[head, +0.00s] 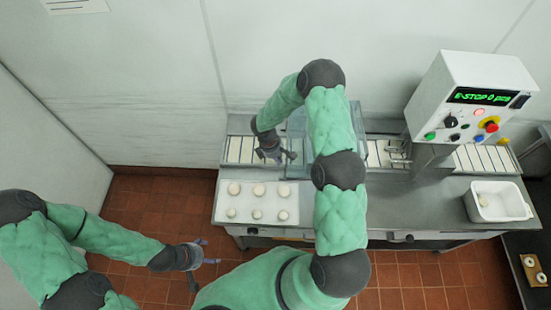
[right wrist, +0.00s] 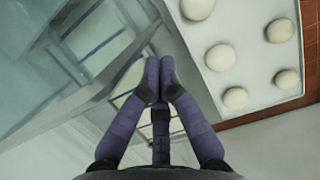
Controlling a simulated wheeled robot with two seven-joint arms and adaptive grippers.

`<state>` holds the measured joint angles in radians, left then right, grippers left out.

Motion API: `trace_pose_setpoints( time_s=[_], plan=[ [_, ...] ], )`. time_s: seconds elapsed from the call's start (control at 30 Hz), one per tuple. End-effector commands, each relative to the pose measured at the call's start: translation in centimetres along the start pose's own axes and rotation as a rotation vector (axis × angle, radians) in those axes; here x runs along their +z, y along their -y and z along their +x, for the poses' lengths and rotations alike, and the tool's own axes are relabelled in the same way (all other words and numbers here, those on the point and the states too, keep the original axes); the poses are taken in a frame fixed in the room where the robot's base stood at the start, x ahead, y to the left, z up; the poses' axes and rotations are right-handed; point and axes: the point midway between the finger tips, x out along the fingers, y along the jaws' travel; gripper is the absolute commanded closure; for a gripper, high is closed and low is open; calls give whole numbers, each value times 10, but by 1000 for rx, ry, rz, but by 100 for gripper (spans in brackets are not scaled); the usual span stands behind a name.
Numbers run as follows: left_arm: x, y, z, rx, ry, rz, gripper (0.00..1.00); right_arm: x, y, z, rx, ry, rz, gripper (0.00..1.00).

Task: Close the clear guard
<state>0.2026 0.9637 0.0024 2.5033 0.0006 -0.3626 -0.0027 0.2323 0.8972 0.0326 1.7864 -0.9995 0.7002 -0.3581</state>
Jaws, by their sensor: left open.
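The clear guard (head: 297,122) is a bluish see-through panel over the conveyor, partly hidden behind my right arm. Clear panes with pale edges also fill the left of the right wrist view (right wrist: 88,50). I cannot tell exactly how far the guard is open. My right gripper (head: 280,157) is over the left part of the conveyor, beside the guard. In the right wrist view its fingertips (right wrist: 160,75) meet with nothing visible between them; contact with the guard is unclear. My left gripper (head: 207,256) is open and empty, above the tiled floor left of the machine.
A white board (head: 258,189) with several dough balls lies at the table's front left. A control box (head: 470,95) with a green display and several buttons stands at the right. A white tub (head: 497,203) holds a pale piece. A dark table (head: 530,240) stands at the far right.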

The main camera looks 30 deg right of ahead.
Motion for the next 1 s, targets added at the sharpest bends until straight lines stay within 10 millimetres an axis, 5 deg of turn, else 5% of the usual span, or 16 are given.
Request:
trace_pose_setpoints(
  time_s=[0.27, 0.47, 1.0],
  plan=[
    [0, 0, 1, 0, 0, 0, 24, 2, 0, 1, 0, 0, 1, 100],
    [0, 3, 9, 0, 0, 0, 24, 24, 0, 8, -1, 0, 5, 100],
    [-1, 14, 39, 0, 0, 0, 24, 186, 1, 48, -2, 2, 10, 100]
  ],
)
